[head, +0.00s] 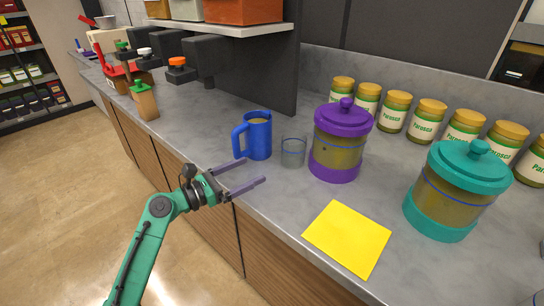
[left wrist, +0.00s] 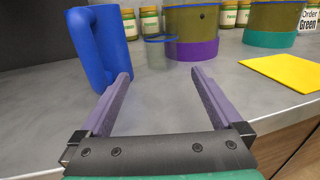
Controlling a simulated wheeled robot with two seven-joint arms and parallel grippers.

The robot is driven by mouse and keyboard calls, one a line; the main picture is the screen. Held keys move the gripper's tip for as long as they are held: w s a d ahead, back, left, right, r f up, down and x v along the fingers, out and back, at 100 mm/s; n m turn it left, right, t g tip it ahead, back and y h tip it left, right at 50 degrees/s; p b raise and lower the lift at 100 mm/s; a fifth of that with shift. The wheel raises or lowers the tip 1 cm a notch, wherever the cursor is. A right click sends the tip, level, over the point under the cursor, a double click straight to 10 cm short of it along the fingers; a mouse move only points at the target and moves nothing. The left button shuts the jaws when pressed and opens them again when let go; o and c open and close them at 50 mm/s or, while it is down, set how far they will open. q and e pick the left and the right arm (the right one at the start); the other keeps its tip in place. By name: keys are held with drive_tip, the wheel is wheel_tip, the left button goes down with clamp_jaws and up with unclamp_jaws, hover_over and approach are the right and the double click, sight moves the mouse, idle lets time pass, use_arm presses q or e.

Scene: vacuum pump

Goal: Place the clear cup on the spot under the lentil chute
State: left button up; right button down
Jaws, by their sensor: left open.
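The clear cup (head: 293,152) stands upright on the grey counter between a blue mug (head: 257,135) and a purple-lidded jar (head: 341,140). My left gripper (head: 257,171) is open and empty at the counter's front edge, short of the cup. In the left wrist view the clear cup (left wrist: 157,54) is beyond the fingertips, roughly between them, not touched. Dark chutes with orange (head: 178,63), white (head: 144,52) and green (head: 122,46) knobs are at the back left under a shelf. I cannot tell which is the lentil chute. My right gripper is not in view.
The blue mug (left wrist: 104,45) is close to the left finger. A yellow sheet (head: 347,238) and a teal-lidded jar (head: 457,188) are to the right. Several labelled jars (head: 427,119) line the back. A dark panel (head: 270,60) rises beside the chutes.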

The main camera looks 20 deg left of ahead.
sight(284, 155)
use_arm(q)
drive_tip(key=p+x, duration=0.1)
drive_tip(key=x, duration=0.6)
drive_tip(key=p+x, duration=0.1)
drive_tip(key=x, duration=0.6)
drive_tip(key=shift+w+d+r, duration=0.1)
drive_tip(key=shift+w+d, duration=0.1)
drive_tip(key=shift+d, duration=0.25)
drive_tip(key=c, duration=1.2)
